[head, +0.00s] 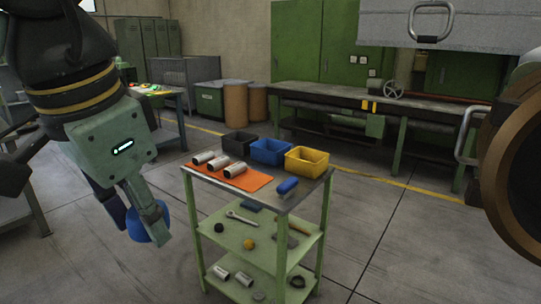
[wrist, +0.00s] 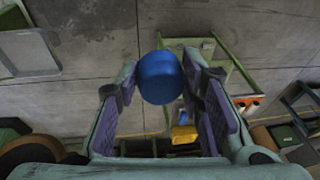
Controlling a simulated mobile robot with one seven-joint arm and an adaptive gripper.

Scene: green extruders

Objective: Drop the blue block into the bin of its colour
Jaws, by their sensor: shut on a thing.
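The blue block (head: 155,236), a rounded, drum-like piece, is between the fingers of my gripper (head: 142,226), which is shut on it. The wrist view shows the block (wrist: 160,77) between the two fingers. My gripper holds it in the air, left of a green cart. The blue bin (head: 269,152) stands at the back of the cart top, between a black bin (head: 238,144) and a yellow bin (head: 307,162). The blue bin is right of my gripper and apart from it. The inside of the bin is only partly visible.
The cart's top (head: 312,190) carries an orange mat (head: 252,184) with 3 silver cylinders and a small blue piece (head: 287,186) at its right. Its lower shelves hold tools and small parts. A long workbench (head: 335,97) stands behind. Floor between my gripper and the cart is clear.

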